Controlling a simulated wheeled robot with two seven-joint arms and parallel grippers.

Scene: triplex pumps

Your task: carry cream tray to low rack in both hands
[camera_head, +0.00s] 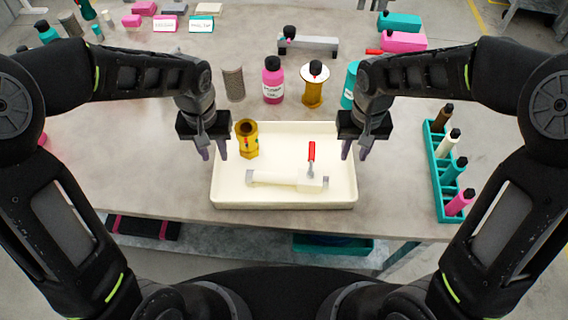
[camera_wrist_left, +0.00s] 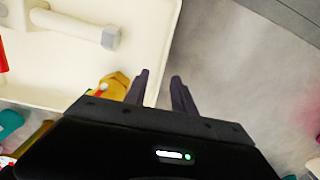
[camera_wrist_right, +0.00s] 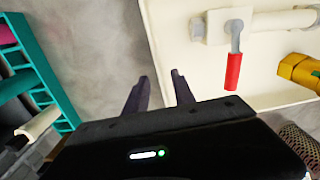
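The cream tray (camera_head: 285,203) lies on the grey workbench. It holds a brass fitting (camera_head: 246,138) at its back left and a cream valve pipe (camera_head: 285,179) with a red handle (camera_head: 311,151). My left gripper (camera_head: 213,152) is open at the tray's left side wall. In the left wrist view its fingers (camera_wrist_left: 160,88) point down on either side of the rim line. My right gripper (camera_head: 356,152) is open at the right side wall, and its fingers (camera_wrist_right: 160,90) likewise line up astride the rim. Neither visibly grips the tray. Which structure is the low rack I cannot tell.
A teal rack (camera_head: 447,175) with several bottles stands right of the tray. A low grey surface (camera_head: 235,248) shows below the bench's front edge.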

